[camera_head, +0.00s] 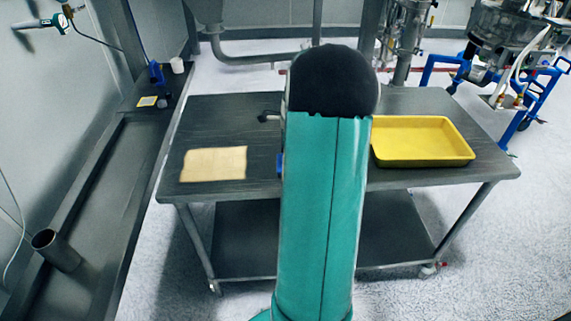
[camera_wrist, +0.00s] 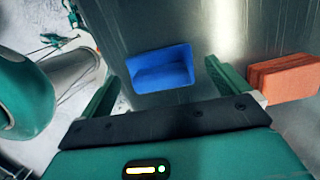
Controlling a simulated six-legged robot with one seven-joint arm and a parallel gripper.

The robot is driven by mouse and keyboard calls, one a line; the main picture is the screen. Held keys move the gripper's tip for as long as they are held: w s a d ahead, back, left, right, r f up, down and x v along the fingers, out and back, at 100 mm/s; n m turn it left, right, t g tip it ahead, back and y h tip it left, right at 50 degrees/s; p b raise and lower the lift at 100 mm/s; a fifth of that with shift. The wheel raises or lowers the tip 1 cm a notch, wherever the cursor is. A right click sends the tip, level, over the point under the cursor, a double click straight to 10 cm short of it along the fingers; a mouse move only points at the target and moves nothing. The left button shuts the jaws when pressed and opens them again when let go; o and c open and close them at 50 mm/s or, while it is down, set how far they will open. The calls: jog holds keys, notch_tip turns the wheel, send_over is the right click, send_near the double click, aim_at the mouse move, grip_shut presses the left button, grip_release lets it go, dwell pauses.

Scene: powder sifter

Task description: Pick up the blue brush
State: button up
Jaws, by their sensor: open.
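In the wrist view my gripper (camera_wrist: 162,72) is open, with one green finger on each side. A blue object (camera_wrist: 160,66) with a hollow-looking face lies on a grey metal surface and shows between the fingertips. It appears beyond them and not gripped; I cannot tell if it is the blue brush. In the head view a sliver of blue (camera_head: 280,165) shows at the left edge of my arm, which hides the rest. Another small blue object (camera_head: 156,72) stands on the left bench.
The dark table (camera_head: 225,120) bears a beige cloth (camera_head: 214,164) at left and a yellow tray (camera_head: 425,158) at right. An orange-red block (camera_wrist: 283,79) lies right of the fingers in the wrist view. A white cup (camera_head: 177,65) and yellow pad (camera_head: 147,102) are on the left bench.

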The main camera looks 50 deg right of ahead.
notch_tip(320, 180, down, 2)
jog(key=shift+w+a+f, duration=0.1)
jog(key=shift+w+f, duration=0.05)
jog(key=shift+f, duration=0.05)
jog(key=c, duration=1.1)
jog(key=shift+o, duration=0.2)
jog(key=shift+r, duration=0.2)
jog(key=shift+r, duration=0.6)
jog(key=s+a+r, duration=0.9)
jog(key=a+r, duration=0.1)
jog(key=r, duration=0.1)
jog(key=shift+s+r, duration=0.25)
jog(key=shift+s, duration=0.05)
